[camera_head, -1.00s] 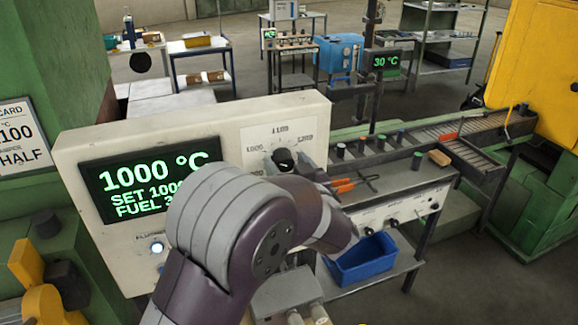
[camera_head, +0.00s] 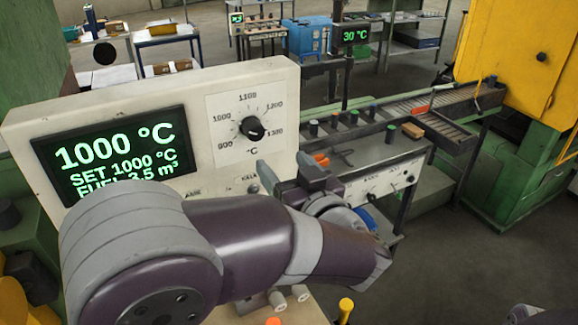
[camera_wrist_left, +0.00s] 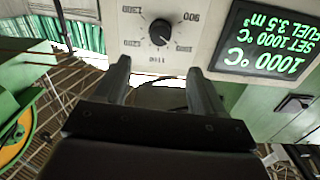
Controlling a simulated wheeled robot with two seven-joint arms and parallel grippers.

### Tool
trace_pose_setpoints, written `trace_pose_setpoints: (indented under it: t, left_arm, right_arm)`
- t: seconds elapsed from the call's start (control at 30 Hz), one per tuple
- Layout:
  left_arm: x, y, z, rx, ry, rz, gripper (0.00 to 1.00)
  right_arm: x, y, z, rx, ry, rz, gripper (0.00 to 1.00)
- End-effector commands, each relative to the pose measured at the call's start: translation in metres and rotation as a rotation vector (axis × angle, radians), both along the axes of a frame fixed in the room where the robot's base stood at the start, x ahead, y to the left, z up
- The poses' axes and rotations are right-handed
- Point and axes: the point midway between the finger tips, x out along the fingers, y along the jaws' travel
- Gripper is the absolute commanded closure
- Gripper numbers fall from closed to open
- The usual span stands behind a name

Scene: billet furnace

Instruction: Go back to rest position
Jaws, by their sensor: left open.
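The cream control panel (camera_head: 150,90) carries a green-lit display (camera_head: 112,152) reading 1000 °C, SET 1000 °C and FUEL 3.5 m³. To its right is a black dial knob (camera_head: 252,128) on a white scale, clear of any gripper. My left arm crosses the front of the panel. My left gripper (camera_head: 287,170) is just below and right of the knob, open and empty. In the left wrist view, the open fingers (camera_wrist_left: 158,66) point towards the panel, with the knob (camera_wrist_left: 160,32) beyond them, apart from them. My right gripper is not in view.
A bench (camera_head: 385,180) behind the panel holds several small cylinders and a brown block (camera_head: 412,130). A roller conveyor (camera_head: 450,130) leads to a yellow machine (camera_head: 515,50). A blue bin (camera_head: 366,218) is partly hidden by my left arm. Floor at the right is open.

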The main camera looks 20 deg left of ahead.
Motion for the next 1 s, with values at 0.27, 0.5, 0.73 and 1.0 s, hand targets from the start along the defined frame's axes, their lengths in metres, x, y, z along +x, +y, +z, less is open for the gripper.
trace_pose_setpoints:
  t: [0.27, 0.5, 0.73, 1.0]
  left_arm:
    - [0.011, -0.01, -0.009, -0.085, -0.028, -0.071, 0.3]
    - [0.036, -0.147, -0.131, -0.482, 0.367, -0.87, 0.3]
    - [-0.092, -0.088, -0.277, -0.624, 1.212, -0.837, 0.3]
    - [-0.117, -0.022, -0.31, -0.666, 1.337, -0.668, 0.3]
  right_arm:
    - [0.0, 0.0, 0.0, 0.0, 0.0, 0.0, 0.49]
    - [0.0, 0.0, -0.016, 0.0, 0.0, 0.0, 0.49]
    - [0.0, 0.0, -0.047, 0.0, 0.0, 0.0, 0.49]
    - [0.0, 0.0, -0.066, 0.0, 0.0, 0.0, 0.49]
